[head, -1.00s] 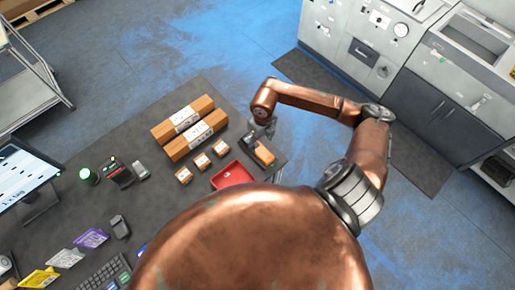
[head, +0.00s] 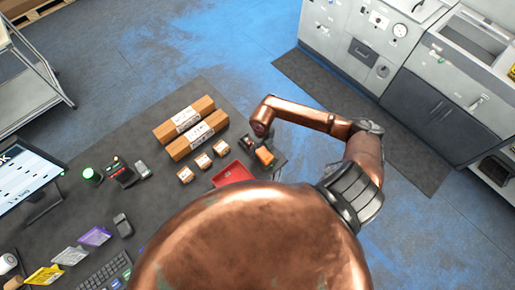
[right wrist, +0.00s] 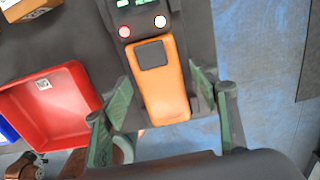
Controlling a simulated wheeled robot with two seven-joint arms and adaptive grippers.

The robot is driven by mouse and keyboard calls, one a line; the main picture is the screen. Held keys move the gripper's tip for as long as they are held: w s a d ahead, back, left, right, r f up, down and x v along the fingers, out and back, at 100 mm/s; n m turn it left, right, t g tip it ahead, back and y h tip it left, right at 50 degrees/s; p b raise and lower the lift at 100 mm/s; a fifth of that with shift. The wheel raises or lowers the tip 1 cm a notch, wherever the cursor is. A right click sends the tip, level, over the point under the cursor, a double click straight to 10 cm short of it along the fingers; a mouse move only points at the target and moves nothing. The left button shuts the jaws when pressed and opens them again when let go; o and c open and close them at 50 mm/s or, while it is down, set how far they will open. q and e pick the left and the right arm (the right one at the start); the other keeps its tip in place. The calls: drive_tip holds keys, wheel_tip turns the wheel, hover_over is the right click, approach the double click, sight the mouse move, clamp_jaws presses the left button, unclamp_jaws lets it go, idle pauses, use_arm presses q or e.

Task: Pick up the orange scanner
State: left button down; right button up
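The orange scanner (right wrist: 165,88) lies on a dark stand with small lights at its upper end in the right wrist view. In the head view the scanner (head: 264,156) shows at the right end of the grey table. My right gripper (right wrist: 161,84) is open, with one green finger on each side of the scanner. Gaps show between the fingers and the scanner's sides. In the head view my right wrist largely hides the gripper. My left gripper is not in view.
A red tray (head: 232,174) sits just left of the scanner. Small boxes (head: 203,160) and two long cartons (head: 190,128) lie further left. A card terminal (head: 122,173), a monitor (head: 28,178) and a keyboard (head: 104,272) occupy the table's left part.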

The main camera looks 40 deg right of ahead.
drive_tip(key=c, duration=1.2)
drive_tip(key=shift+c, duration=0.5)
drive_tip(key=shift+r, duration=0.15)
